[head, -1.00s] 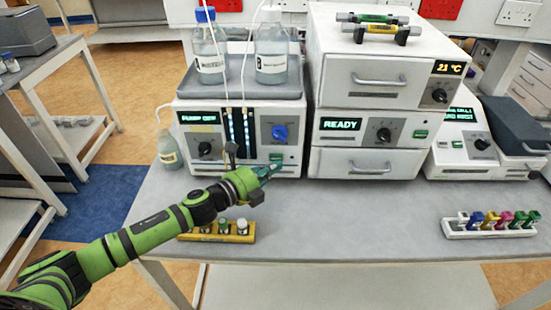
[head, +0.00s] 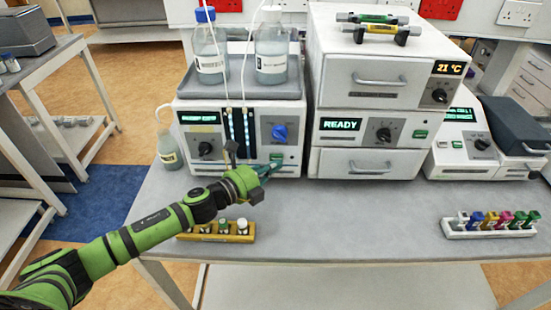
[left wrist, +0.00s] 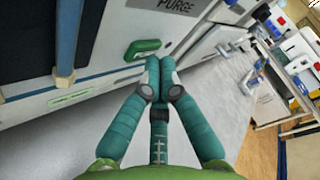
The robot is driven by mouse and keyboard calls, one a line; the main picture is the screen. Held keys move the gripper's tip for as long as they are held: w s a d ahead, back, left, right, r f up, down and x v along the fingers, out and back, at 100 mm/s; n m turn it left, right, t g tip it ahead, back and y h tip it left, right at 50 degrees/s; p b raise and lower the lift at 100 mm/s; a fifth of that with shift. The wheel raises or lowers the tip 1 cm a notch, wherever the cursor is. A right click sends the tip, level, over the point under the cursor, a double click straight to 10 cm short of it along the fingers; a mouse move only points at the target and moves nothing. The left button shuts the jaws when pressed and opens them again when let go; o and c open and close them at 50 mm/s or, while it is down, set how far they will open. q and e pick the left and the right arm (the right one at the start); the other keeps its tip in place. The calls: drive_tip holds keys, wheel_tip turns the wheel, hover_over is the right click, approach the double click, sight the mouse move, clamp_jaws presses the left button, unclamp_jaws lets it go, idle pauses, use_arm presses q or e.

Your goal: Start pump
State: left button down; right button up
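The pump (head: 240,163) is the white unit at the left of the bench. It has a small display (head: 199,117), two lit vertical strips, a black knob (head: 205,149) and a blue knob (head: 279,132). A green button (head: 277,157) sits low on its front; in the left wrist view a green button (left wrist: 142,49) shows just left of my fingertips, near the word PURGE. My left gripper (head: 272,167) is just in front of the lower right of the pump. In the left wrist view its fingers (left wrist: 153,72) are together and empty. Contact with the button cannot be told. My right gripper is out of view.
Two bottles stand in the tray (head: 240,88) on the pump. A white stacked unit reading READY (head: 367,130) stands to the right. A yellow vial rack (head: 190,236) lies below my left arm, and a white rack (head: 490,234) is at the right. The bench middle is clear.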

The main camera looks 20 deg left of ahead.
use_arm(q)
drive_tip(key=shift+w, duration=0.25)
idle(0.3)
drive_tip(key=shift+s, duration=0.1)
drive_tip(key=shift+s+d, duration=0.1)
drive_tip(key=shift+s, duration=0.3)
drive_tip(key=shift+s+d+p, duration=0.2)
drive_tip(key=shift+s+p, duration=0.1)
drive_tip(key=shift+s, duration=0.4)
drive_tip(key=shift+s+d+p, duration=0.1)
drive_tip(key=shift+s+d, duration=0.1)
drive_tip(key=shift+s, duration=0.55)
drive_tip(key=shift+s+d+p, duration=0.15)
drive_tip(key=shift+s+d, duration=0.05)
drive_tip(key=shift+s, duration=0.5)
drive_tip(key=shift+s+d+p, duration=0.1)
drive_tip(key=shift+s+d, duration=0.1)
drive_tip(key=shift+s, duration=0.55)
